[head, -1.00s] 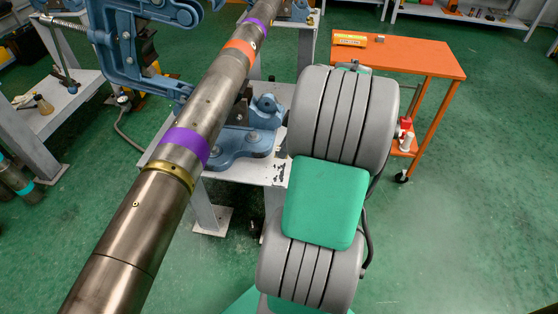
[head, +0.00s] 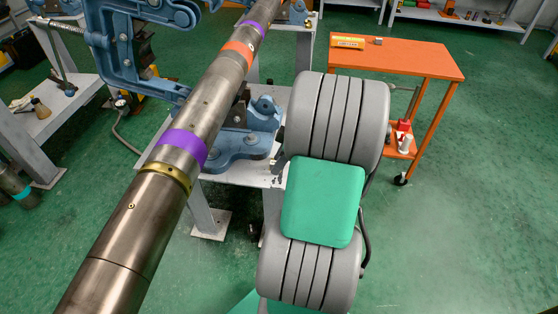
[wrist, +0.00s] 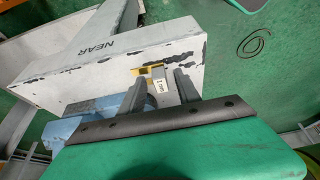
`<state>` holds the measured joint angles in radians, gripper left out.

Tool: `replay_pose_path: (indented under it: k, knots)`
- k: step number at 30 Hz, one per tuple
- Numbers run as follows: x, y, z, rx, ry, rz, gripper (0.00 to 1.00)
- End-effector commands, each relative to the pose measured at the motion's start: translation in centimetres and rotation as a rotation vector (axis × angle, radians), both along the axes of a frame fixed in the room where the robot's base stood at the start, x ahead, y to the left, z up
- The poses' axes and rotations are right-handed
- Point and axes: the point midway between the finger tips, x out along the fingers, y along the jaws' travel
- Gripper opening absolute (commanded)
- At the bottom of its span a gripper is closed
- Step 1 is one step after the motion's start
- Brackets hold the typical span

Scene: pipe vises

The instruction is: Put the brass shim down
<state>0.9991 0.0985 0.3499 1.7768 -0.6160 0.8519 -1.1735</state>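In the wrist view my gripper (wrist: 160,78) has its two dark fingers apart, pointing at the white vise stand marked NEAR. In the head view my own arm hides the gripper and the shim. The white stand (wrist: 107,63) has chipped edges; its top also shows in the head view (head: 235,178).
A long steel pipe (head: 138,222) with purple and orange bands runs through blue vises (head: 245,145), left of my arm. An orange cart (head: 420,62) with a yellow box (head: 347,41) stands at the back right. Green floor is clear at the right.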

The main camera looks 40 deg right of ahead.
Motion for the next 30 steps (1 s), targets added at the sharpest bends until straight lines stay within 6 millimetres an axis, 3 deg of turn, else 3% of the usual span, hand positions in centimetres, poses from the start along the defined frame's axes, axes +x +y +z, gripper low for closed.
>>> replay_pose_path:
  k: [9, 21, 25, 30]
  knots:
    - [-0.2, -0.2, 1.0, -0.001, -0.001, -0.001, 0.39]
    - [-3.1, -2.4, 9.9, -0.002, 0.0, -0.003, 0.39]
    - [-3.6, -2.7, 11.2, 0.0, 0.0, -0.001, 0.39]
    - [-3.7, -2.8, 11.5, 0.0, 0.0, 0.0, 0.39]
